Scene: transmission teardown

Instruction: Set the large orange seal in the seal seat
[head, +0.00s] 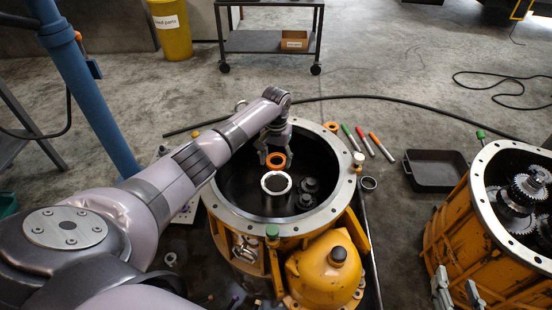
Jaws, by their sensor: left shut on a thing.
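My left gripper (276,152) reaches into the open round cavity of the yellow housing (345,170). It is shut on an orange ring, the large orange seal (276,167), and holds it inside the mouth of the cavity. A white ring (266,189), which looks like the seal seat, is in the cavity, just in front of the held seal in the picture. The seal appears apart from this ring; its exact height is hard to tell.
Another orange ring (331,126) lies by the housing's back right rim. Several coloured markers (365,141) and a black tray (435,171) lie to the right. Dark gears (308,193) sit in the cavity. A second yellow housing (460,230) stands at right.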

